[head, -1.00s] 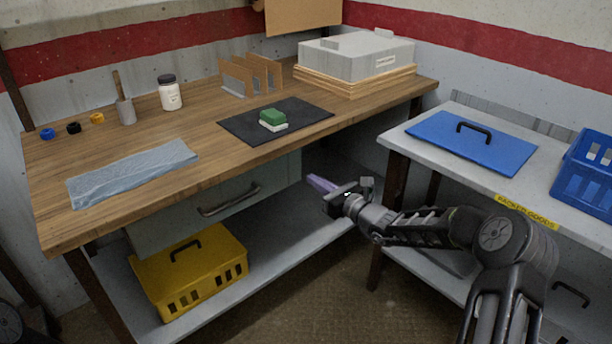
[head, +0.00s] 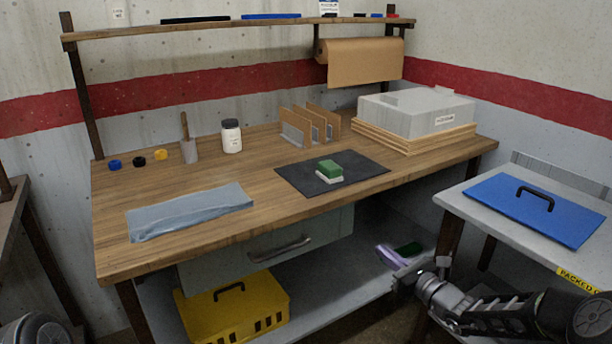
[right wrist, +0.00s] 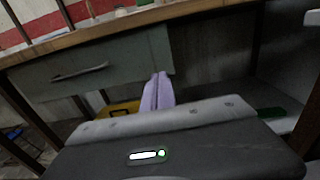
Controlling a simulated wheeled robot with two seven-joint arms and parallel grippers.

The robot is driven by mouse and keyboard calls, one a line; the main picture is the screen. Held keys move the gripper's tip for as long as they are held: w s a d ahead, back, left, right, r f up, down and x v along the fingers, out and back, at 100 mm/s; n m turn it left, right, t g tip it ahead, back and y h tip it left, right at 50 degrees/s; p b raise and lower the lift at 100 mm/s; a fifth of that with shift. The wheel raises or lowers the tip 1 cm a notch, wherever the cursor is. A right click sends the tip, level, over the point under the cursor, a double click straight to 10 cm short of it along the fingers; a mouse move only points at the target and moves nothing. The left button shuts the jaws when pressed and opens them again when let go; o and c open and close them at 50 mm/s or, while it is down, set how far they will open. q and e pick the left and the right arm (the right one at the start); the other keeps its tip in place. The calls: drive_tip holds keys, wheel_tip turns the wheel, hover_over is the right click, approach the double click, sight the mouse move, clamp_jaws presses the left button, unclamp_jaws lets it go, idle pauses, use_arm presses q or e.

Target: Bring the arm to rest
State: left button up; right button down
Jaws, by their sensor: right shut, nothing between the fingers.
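My right gripper (head: 388,254) shows at the lower right of the head view, in front of the workbench and below its top. Its pale purple fingers are together with nothing between them, and they also show in the right wrist view (right wrist: 157,92). It touches nothing that I can see. My left gripper is not in view; only a dark rounded part of mine shows at the lower left corner of the head view.
The wooden workbench (head: 108,238) has a drawer (head: 280,250) and a lower shelf (head: 345,272) with a yellow crate (head: 235,308). A green item (head: 409,248) lies behind the gripper. A side table (head: 474,213) with a blue lid (head: 540,215) stands at right.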

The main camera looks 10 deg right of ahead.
drive_tip(key=s+a+f+n+g, duration=0.45)
drive_tip(key=s+f, duration=0.25)
drive_tip(key=f, duration=0.4)
drive_tip(key=s+a+f+n+g, duration=0.45)
drive_tip(key=s+f+g, duration=0.2)
drive_tip(key=f, duration=0.45)
drive_tip(key=s+a+f+n+g+h, duration=0.2)
drive_tip(key=s+a+f+n, duration=0.1)
drive_tip(key=s+f+n, duration=0.4)
drive_tip(key=s+a+f+n+g+h, duration=0.1)
drive_tip(key=s+a+f+n, duration=0.25)
drive_tip(key=s+n, duration=0.4)
drive_tip(key=s+a+n+g, duration=0.2)
drive_tip(key=s+a+n, duration=0.5)
drive_tip(key=s, duration=0.5)
wheel_tip(320, 180, up, 15)
drive_tip(key=a+p, duration=0.2)
drive_tip(key=p, duration=1.2)
drive_tip(key=shift+a+f+m+y+p, duration=0.2)
drive_tip(key=shift+m+y+p, duration=0.1)
drive_tip(key=shift+m+p, duration=0.15)
drive_tip(key=shift+w, duration=0.1)
